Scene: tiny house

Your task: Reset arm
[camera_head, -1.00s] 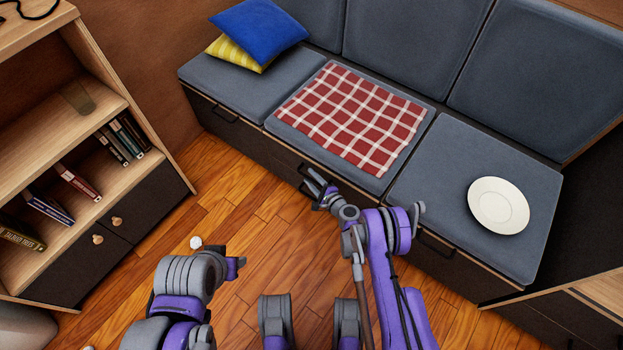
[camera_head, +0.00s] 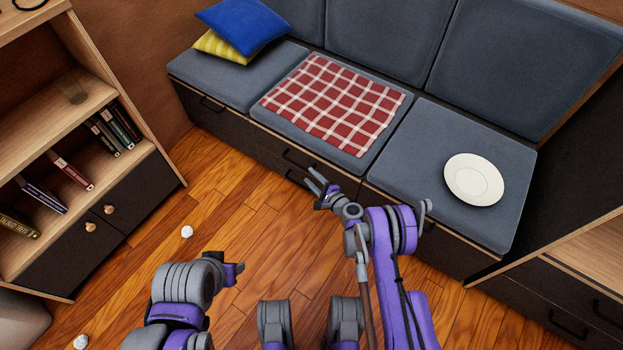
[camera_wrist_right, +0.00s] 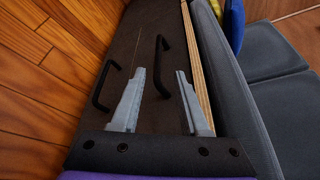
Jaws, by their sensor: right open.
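My right gripper (camera_head: 316,184) is open and empty in the head view, in front of the dark drawer fronts of the bench. It also shows in the right wrist view (camera_wrist_right: 158,100), its two grey fingers apart with a black drawer handle (camera_wrist_right: 161,66) beyond them. I cannot tell how close the fingers are to the drawer front. My left arm (camera_head: 190,290) is folded at the lower left of the head view. Its gripper fingers do not show clearly.
The bench has grey cushions (camera_head: 440,150), a red checked cloth (camera_head: 335,105), a white plate (camera_head: 474,179), and blue (camera_head: 243,25) and yellow (camera_head: 220,47) pillows. A bookshelf (camera_head: 60,235) stands left. Small white crumpled balls lie on the floor (camera_head: 187,231) (camera_head: 81,342). Wooden floor between is otherwise clear.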

